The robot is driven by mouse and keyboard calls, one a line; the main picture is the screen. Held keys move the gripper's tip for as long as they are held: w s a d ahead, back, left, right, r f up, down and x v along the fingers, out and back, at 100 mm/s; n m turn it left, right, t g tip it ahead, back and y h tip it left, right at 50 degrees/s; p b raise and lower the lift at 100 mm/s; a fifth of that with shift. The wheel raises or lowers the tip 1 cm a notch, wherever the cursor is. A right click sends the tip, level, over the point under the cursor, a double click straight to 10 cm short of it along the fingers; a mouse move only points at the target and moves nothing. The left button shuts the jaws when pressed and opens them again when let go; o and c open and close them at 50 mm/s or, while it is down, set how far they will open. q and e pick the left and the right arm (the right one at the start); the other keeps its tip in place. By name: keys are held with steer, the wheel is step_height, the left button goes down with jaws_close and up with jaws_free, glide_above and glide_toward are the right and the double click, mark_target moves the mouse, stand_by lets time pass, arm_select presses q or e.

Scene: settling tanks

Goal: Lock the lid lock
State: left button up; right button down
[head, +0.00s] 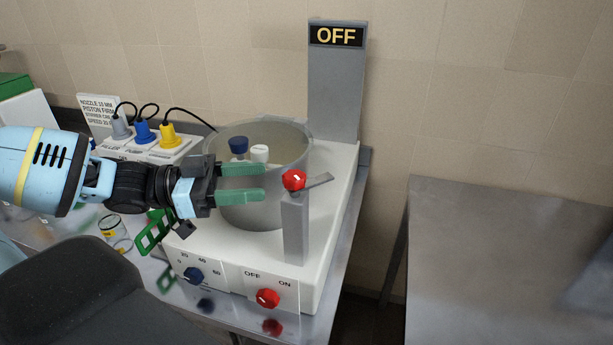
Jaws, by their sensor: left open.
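The machine (222,267) is a white box with an open grey round bowl (240,211). At the bowl's right front stands a grey post (295,230) with a red knob (293,180) and a flat grey lever on top, which looks like the lid lock. The lever points right and slightly up, away from the bowl. My left gripper (262,183) is open and empty, in front of the bowl. Its green fingers point right, with the tips a little left of the red knob and apart from it in the picture. No lid shows on the bowl. My right gripper is not in view.
A blue-capped bottle (238,147) and a white-capped one (260,153) stand in the bowl. A tall panel (336,85) reads OFF. A dark dial (193,275) and red switch (268,298) sit on the front. A glass jar (115,233) and green bracket (152,232) are at left.

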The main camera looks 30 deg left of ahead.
mark_target(294, 174)
arm_select(q)
steer(key=x, duration=0.2)
steer(key=b+x, duration=0.1)
steer(key=x, duration=0.3)
steer(key=shift+w+f+b, duration=0.1)
steer(key=shift+f+b, duration=0.25)
steer(key=shift+b, duration=0.05)
steer(key=shift+w+d+r+b, duration=0.1)
steer(key=shift+w+d+b, duration=0.25)
steer(key=shift+d, duration=0.1)
steer(key=shift+d+r, duration=0.2)
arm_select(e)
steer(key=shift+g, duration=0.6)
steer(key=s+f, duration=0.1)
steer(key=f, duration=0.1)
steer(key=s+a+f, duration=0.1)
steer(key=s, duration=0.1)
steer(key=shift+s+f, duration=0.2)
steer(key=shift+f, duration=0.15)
arm_select(q)
steer(key=c, duration=0.6)
jaws_close()
steer(key=shift+w, duration=0.1)
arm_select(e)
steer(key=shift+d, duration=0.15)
